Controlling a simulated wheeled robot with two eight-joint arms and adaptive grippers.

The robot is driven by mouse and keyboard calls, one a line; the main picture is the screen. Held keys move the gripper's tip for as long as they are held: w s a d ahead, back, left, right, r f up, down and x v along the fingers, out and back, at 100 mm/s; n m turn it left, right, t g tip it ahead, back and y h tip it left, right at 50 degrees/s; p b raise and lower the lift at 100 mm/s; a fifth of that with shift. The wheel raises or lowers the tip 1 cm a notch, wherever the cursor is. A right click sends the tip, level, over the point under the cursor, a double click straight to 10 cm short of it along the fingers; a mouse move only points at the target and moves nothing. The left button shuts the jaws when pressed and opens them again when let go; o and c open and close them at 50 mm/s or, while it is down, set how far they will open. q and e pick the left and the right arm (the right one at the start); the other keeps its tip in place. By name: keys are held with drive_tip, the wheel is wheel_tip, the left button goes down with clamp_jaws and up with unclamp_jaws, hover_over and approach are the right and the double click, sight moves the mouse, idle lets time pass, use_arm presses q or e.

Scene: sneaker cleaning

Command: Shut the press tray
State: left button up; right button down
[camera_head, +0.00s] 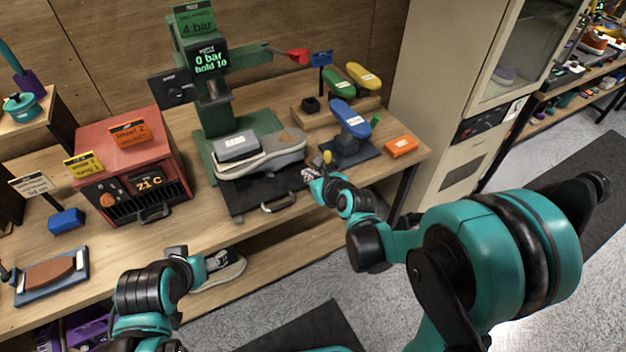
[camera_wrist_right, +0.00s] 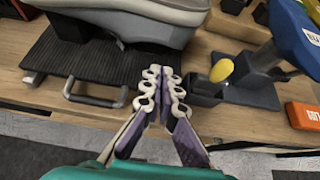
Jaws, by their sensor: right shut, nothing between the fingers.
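The press (camera_head: 212,110) is green, and its display reads "0 bar hold 10". Its black press tray (camera_head: 240,201) juts out at the front, with a grey bar handle (camera_head: 279,207) on its front edge. A grey and white sneaker (camera_head: 262,158) sits in the press behind the tray's bare front part. My right gripper (camera_head: 309,174) is shut and empty, just right of the tray. In the wrist view, its fingertips (camera_wrist_right: 164,82) meet beside the ribbed tray (camera_wrist_right: 90,62), right of the handle (camera_wrist_right: 95,98). My left gripper (camera_head: 212,262) is low at the front; its jaws are unclear.
A red heater box (camera_head: 130,160) stands left of the press. Right of it are a stand with a blue piece (camera_head: 349,118), a yellow knob (camera_wrist_right: 221,70) and an orange box (camera_head: 400,146). A cabinet (camera_head: 440,100) stands right.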

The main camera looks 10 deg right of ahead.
drive_tip(key=b, duration=0.2)
approach(293, 160)
drive_tip(key=x, duration=0.5)
drive_tip(key=shift+a+f, duration=0.2)
drive_tip(key=shift+f, duration=0.15)
drive_tip(key=shift+w+a+r, duration=0.1)
drive_tip(key=shift+w+a, duration=0.05)
drive_tip(key=shift+w, duration=0.35)
